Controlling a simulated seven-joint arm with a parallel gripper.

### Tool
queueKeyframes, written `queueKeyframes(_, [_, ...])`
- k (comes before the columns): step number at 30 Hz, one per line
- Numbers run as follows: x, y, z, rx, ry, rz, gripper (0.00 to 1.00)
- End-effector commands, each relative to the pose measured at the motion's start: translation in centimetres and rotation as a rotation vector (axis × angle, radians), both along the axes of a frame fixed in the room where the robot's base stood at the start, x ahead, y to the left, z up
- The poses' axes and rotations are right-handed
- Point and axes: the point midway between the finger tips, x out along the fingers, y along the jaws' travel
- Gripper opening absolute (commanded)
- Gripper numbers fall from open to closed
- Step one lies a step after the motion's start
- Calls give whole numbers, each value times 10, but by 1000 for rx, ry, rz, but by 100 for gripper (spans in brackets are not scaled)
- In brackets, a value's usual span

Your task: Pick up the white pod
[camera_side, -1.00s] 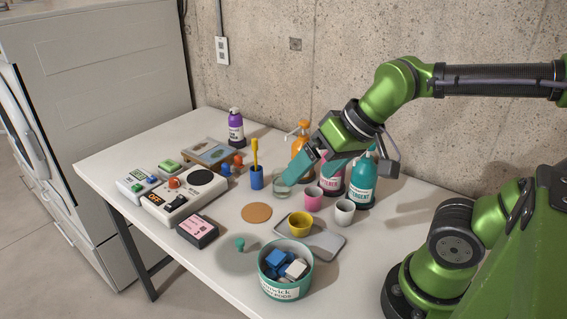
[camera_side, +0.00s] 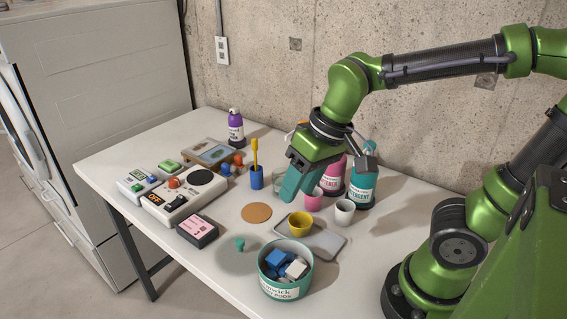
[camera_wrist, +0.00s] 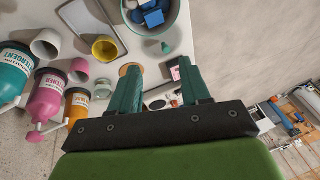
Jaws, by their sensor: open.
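A white pod (camera_side: 297,269) lies with blue pods (camera_side: 277,259) inside a round teal-rimmed tub (camera_side: 286,291) at the table's front. In the wrist view the tub (camera_wrist: 176,18) is cut off by the top edge, with a pale pod (camera_wrist: 148,5) partly showing among blue ones. My gripper (camera_side: 291,190) is open and empty, its teal fingers pointing down over the table near the pink cup, behind the tub and well apart from it. In the wrist view the gripper (camera_wrist: 158,68) has a wide gap between its fingertips.
A clear lid with a teal knob (camera_side: 239,244) lies left of the tub. A grey tray (camera_side: 324,240) with a yellow cup (camera_side: 299,224) is behind it. Pink (camera_side: 314,199) and white (camera_side: 344,212) cups and detergent bottles (camera_side: 363,178) stand near my gripper. A cork coaster (camera_side: 257,213) lies flat.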

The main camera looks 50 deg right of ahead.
Motion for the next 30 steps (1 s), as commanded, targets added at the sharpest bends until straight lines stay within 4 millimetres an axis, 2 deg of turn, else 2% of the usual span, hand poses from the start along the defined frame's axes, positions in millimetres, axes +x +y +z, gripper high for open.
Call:
queueKeyframes(1, [5, 11, -6, -35, 81, 53, 47])
queueKeyframes(6, [11, 33, -14, -150, 293, 157, 47])
queueKeyframes(11, [10, 32, -5, -200, 382, 158, 47])
queueKeyframes(14, [4, 31, -9, -202, 405, 155, 47])
queueKeyframes(17, [1, 31, -25, -202, 410, 157, 47])
queueKeyframes(27, [-8, 31, -97, -200, 409, 155, 47])
queueKeyframes(30, [-9, 31, -110, -201, 406, 154, 47])
